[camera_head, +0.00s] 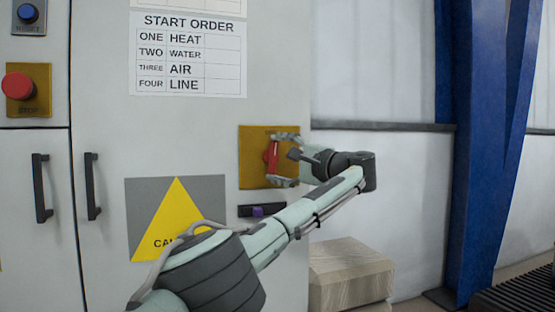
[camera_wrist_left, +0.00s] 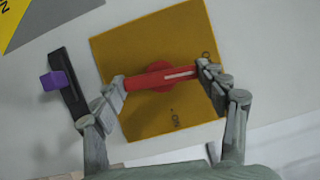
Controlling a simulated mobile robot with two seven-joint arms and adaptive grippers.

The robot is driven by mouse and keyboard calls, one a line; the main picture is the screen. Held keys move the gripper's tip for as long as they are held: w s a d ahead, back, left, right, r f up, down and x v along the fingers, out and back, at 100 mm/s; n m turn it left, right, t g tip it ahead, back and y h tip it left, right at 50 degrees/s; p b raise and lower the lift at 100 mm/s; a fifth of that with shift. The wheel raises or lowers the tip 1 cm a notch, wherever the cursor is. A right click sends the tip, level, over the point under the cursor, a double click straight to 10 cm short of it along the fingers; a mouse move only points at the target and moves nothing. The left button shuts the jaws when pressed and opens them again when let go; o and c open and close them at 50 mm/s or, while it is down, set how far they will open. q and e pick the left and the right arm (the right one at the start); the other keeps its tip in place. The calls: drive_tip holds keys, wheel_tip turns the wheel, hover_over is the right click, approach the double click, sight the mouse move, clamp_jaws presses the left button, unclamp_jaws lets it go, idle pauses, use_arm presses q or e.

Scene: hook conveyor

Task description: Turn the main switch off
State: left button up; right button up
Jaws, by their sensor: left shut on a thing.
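The main switch is a red handle (camera_head: 273,158) on a square yellow-brown plate (camera_head: 248,171) on the cabinet front. The handle stands about upright in the head view. In the left wrist view the red handle (camera_wrist_left: 150,80) lies almost level across the plate (camera_wrist_left: 135,47), with a white line towards its right end. A mark like "ON" shows near the plate's lower edge there; another mark by the right finger is partly hidden. My left gripper (camera_head: 276,160) is shut on the handle, one finger at each end. My right gripper is not in view.
Below the plate is a black slot with a purple lever (camera_head: 257,211). A yellow caution sign (camera_head: 177,215) is at lower left. A red stop button (camera_head: 18,86) and black door handles are further left. A wooden block (camera_head: 350,275) stands below right, near a blue column (camera_head: 478,150).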

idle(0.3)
use_arm(q)
drive_tip(key=o, duration=1.2)
drive_tip(key=shift+c, duration=0.2)
drive_tip(key=v, duration=1.2)
